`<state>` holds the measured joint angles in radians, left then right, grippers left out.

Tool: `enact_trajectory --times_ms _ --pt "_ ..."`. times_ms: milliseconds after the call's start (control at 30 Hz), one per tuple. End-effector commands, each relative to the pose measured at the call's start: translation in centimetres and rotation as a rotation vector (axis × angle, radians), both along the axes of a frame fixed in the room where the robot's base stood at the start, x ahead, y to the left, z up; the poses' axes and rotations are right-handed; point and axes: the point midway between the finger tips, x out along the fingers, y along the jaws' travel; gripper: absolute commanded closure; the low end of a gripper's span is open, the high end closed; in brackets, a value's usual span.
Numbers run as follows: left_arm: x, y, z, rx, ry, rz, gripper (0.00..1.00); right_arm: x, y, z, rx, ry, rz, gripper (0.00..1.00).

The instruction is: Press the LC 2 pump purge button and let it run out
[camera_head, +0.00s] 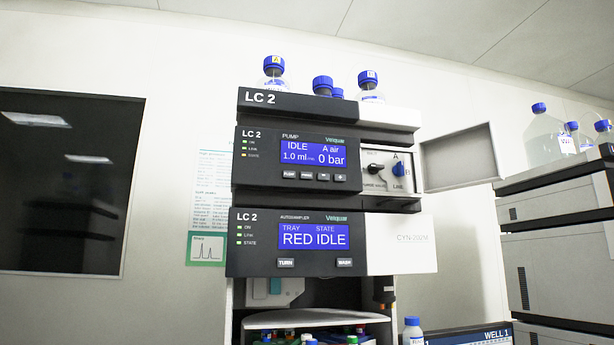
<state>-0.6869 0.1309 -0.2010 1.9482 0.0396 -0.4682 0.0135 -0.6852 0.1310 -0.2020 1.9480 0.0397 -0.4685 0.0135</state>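The LC 2 pump (295,158) is the upper module of the stack in the middle, under the LC 2 top tray. Its blue display (314,153) reads IDLE, 1.0 ml/min, A air, 0 bar. A row of small dark buttons (315,176) runs below the display; their labels are too small to tell surely which is purge. To the right, a panel with a black purge valve knob (376,169) and a blue knob (399,170) is exposed, its door (461,158) swung open. Neither of my grippers is in view.
The LC 2 autosampler (300,242) below shows TRAY RED, STATE IDLE. Blue-capped bottles (274,70) stand on top of the stack. Another stack (560,240) stands at right. A white bottle (413,332) and a WELL 1 display (480,335) are low in front.

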Motion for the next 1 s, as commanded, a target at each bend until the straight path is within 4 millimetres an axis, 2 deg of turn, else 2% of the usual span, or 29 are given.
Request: enact_trajectory --times_ms 33,100,133,1000 --pt "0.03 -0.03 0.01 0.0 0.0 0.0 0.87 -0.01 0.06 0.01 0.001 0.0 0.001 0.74" --pt "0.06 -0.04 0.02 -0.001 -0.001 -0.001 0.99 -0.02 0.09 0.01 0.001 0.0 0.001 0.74" --pt "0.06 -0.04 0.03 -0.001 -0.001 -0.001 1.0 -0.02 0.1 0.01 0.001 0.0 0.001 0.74" --pt "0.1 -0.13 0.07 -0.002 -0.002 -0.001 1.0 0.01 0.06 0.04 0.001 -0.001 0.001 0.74"
